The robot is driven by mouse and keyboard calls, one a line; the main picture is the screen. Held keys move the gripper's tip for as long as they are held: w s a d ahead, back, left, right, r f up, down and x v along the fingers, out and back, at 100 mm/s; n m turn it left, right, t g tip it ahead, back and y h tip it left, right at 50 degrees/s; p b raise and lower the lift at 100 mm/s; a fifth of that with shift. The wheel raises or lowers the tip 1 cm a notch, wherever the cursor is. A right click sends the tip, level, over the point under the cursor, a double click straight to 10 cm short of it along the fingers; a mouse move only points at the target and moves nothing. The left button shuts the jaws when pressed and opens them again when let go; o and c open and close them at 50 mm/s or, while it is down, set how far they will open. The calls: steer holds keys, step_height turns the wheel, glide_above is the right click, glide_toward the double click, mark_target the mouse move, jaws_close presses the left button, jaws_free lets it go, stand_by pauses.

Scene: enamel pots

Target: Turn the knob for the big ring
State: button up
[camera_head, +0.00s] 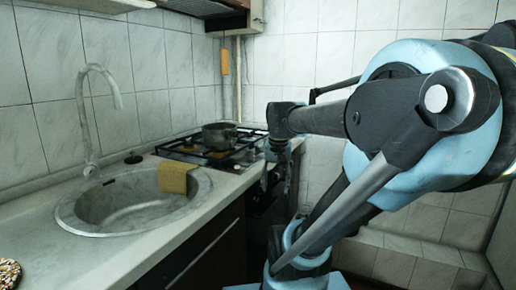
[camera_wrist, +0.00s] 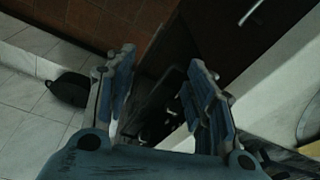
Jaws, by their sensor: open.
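The hob (camera_head: 186,148) is set in the counter at the back, in the head view. A dark pot (camera_head: 219,135) stands on it. Small shapes near the hob's front right edge may be knobs, but they are too small and dark to tell apart. I cannot tell which one serves the big ring. My gripper hangs beside the hob's front right corner in the head view, dark and partly lost against the cabinet front. In the wrist view my gripper (camera_wrist: 162,60) is open, its two fingers apart with nothing between them. No knob is clear there.
A round sink (camera_head: 130,208) with a tall tap (camera_head: 84,110) is in the counter at left. A yellow cloth (camera_head: 176,178) hangs over its rim. A patterned round thing (camera_head: 9,272) lies at the counter's near left. A black bag-like thing (camera_wrist: 70,89) lies on the tiled floor.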

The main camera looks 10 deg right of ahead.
steer(key=w+r+m+g, duration=0.1)
steer(key=w+r+m, duration=0.5)
steer(key=w+r, duration=0.9)
step_height(320, 180, up, 4)
steer(key=m, duration=0.7)
glide_above(259, 149)
steer(key=w, duration=0.2)
steer(key=shift+g, duration=0.4)
step_height(259, 149, down, 16)
steer(key=shift+s+d+f, duration=0.15)
steer(key=shift+f, duration=0.05)
